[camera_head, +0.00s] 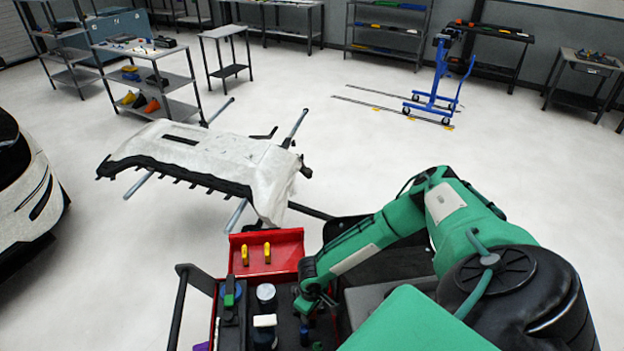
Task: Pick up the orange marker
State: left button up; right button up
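No orange marker can be clearly made out in the head view. Two small upright yellow-orange items stand on the red tray (287,240) of the cart, a left one (245,255) and a right one (267,252). I cannot tell whether either is a marker. My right arm reaches in from the right, and its gripper (306,312) points down over the cart's dark top, right of and nearer than these items. Its fingers are small and dark there, so their opening and anything between them cannot be told. My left gripper is not in view.
A black handle (178,305) rises at the cart's left. A white bumper (200,160) lies on a stand beyond. Open floor surrounds it.

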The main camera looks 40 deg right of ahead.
jog(key=shift+f, duration=0.15)
jog(key=c, duration=1)
jog(key=shift+c, duration=0.2)
jog(key=shift+r, duration=0.2)
